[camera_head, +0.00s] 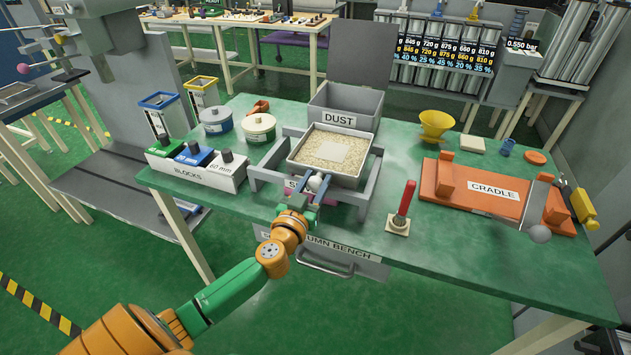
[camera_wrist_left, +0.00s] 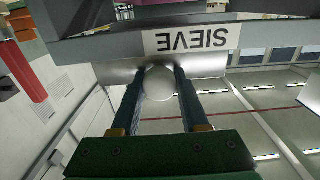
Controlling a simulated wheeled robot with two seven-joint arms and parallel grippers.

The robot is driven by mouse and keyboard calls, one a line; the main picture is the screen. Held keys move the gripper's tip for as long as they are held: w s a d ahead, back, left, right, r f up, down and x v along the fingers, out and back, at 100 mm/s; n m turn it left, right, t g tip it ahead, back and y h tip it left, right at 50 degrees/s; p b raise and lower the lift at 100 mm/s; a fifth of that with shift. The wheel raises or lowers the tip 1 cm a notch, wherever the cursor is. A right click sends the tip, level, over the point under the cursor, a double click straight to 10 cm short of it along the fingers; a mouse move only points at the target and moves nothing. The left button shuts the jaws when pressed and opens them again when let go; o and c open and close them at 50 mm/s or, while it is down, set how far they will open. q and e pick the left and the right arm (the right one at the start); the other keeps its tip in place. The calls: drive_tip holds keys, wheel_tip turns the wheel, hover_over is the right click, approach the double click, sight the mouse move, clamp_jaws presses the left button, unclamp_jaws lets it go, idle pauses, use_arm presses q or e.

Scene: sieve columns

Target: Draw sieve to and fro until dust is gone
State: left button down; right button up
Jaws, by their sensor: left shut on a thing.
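The sieve (camera_head: 346,178) is a shallow square tray in a grey frame (camera_head: 376,185) on the green bench. Pale grainy material (camera_head: 306,152) with a lighter square patch in the middle fills it. Dust cannot be told apart from the grains. My left gripper (camera_head: 316,183) is at the sieve's near side, shut on its round knob (camera_wrist_left: 158,84). In the left wrist view the fingers (camera_wrist_left: 160,78) flank the knob, below an upside-down SIEVE label (camera_wrist_left: 192,39). My right gripper is not in view.
A grey DUST bin (camera_head: 369,105) stands directly behind the sieve. Blocks (camera_head: 195,170) and lidded pots (camera_head: 258,126) lie left. A red-handled tool (camera_head: 404,205) stands close right of the frame, with the orange cradle (camera_head: 450,195) farther right. The bench's front right is clear.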

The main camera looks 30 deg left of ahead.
sight(292, 166)
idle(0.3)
use_arm(q)
drive_tip(key=shift+a+r, duration=0.1)
drive_tip(key=shift+a, duration=0.25)
drive_tip(key=a, duration=0.2)
drive_tip(key=s+a, duration=0.1)
drive_tip(key=a, duration=0.1)
drive_tip(key=a+p, duration=0.1)
drive_tip(key=a, duration=0.1)
drive_tip(key=shift+s+a, duration=0.3)
drive_tip(key=shift+s, duration=0.05)
drive_tip(key=shift+d, duration=0.1)
drive_tip(key=shift+c, duration=2.2)
unclamp_jaws()
drive_tip(key=v, duration=0.7)
drive_tip(key=shift+p, duration=0.3)
